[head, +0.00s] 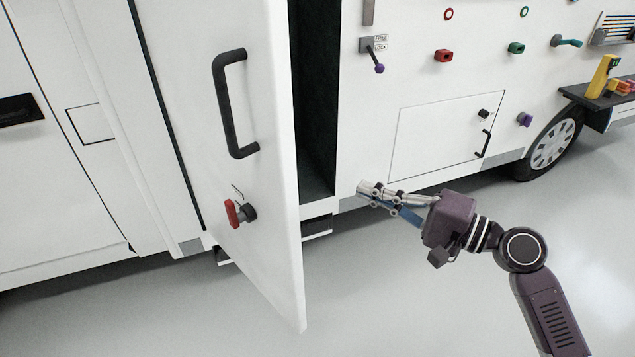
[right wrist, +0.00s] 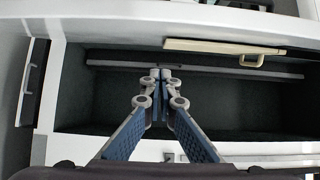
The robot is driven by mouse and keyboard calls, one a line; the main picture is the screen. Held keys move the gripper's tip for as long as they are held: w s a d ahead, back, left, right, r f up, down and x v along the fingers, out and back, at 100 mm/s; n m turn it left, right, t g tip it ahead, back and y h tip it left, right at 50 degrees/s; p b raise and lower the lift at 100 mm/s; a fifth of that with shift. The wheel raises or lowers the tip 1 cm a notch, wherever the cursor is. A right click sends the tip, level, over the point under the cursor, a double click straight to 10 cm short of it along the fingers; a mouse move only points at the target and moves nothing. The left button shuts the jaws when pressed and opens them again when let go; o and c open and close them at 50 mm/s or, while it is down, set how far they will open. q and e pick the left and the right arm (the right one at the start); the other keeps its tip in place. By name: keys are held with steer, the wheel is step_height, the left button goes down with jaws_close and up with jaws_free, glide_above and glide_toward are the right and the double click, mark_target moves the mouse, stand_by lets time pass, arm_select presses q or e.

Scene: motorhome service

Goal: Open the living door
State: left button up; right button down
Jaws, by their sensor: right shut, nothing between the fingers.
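The living door (head: 215,200) is a white panel with a black bar handle (head: 231,105). It stands part-way open, swung out from the motorhome's side, with a dark doorway (head: 315,100) showing to its right. A red key (head: 233,213) sits in a dark lock below the handle. My right gripper (head: 363,190) is shut and empty, to the right of the door's free edge and near the lower part of the doorway. In the right wrist view its fingertips (right wrist: 160,75) meet in front of a dark recess. My left gripper is not in view.
A small hatch (head: 440,135) with a black handle is shut in the wall to the right. Red and green keys, a purple-tipped lever and a wheel (head: 553,145) lie further right. A shelf holds a yellow tool (head: 602,76). The floor in front is clear.

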arm_select(q)
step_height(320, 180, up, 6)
steer(key=p, duration=0.6)
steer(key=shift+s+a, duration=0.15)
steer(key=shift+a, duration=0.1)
arm_select(e)
steer(key=w+a, duration=0.2)
steer(key=a, duration=0.9)
steer(key=shift+w+a+r, duration=0.25)
steer(key=shift+w+a, duration=0.15)
